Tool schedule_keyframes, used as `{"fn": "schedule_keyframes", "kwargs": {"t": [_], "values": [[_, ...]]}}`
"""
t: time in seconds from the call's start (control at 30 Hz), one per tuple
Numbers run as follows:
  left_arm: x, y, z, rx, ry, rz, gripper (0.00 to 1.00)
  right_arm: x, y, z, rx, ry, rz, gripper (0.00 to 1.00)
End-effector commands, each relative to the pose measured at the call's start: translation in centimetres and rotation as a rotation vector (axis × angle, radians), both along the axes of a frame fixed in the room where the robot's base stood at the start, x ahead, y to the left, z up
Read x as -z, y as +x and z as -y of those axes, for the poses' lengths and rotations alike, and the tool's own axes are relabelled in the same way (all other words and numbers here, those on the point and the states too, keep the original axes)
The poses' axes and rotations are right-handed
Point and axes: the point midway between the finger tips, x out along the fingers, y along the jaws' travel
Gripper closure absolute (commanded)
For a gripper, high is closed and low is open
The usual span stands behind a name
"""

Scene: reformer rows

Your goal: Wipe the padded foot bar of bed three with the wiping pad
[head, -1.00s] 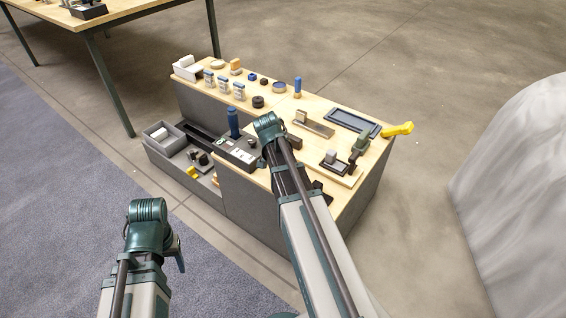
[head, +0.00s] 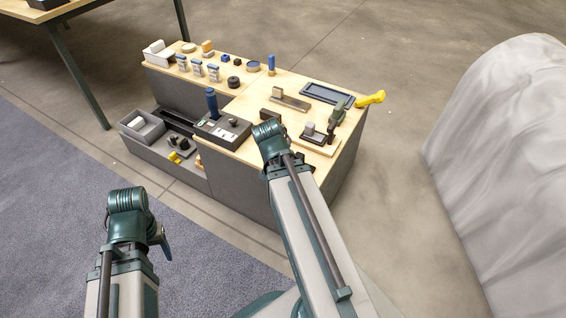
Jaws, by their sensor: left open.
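I cannot make out the padded foot bar of bed three in this view. I cannot pick out the wiping pad with certainty among the small things on the wood-topped bench (head: 235,108). My left gripper (head: 160,238) is low on the left, over the blue-grey carpet, away from the bench. It is open, seen partly behind my own arm, and I see nothing in it. My right arm reaches up the middle, its dark green joint in front of the bench. My right gripper does not show.
The bench holds a blue tray (head: 327,93), a yellow-handled tool (head: 371,98), a blue bottle (head: 212,103) and several small items. A grey bin (head: 143,128) stands on its low shelf. A pale, rounded bulky shape (head: 505,150) stands right. Open floor lies between.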

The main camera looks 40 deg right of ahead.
Motion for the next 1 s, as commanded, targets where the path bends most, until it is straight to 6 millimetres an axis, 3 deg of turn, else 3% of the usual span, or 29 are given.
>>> {"fn": "schedule_keyframes", "kwargs": {"t": [0.17, 0.2, 0.43, 0.73, 0.87, 1.0], "values": [[0.0, 0.0, 0.0, 0.0, 0.0, 0.0, 0.4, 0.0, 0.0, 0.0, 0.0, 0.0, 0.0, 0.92], [0.0, 0.0, 0.0, 0.0, 0.0, 0.0, 0.4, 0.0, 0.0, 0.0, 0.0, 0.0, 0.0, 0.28], [0.0, 0.0, 0.0, 0.0, 0.0, 0.0, 0.4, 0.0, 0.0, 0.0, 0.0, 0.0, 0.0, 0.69], [-1.7, 0.0, 0.0, 0.0, 0.0, 0.0, 0.4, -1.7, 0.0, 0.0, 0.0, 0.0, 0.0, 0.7], [-4.1, 0.0, 0.0, -0.001, -0.001, 0.0, 0.4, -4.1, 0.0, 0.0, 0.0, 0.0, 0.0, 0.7], [-7.8, 0.0, 0.0, -0.002, -0.002, 0.0, 0.4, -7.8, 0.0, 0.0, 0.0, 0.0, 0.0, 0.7]]}}
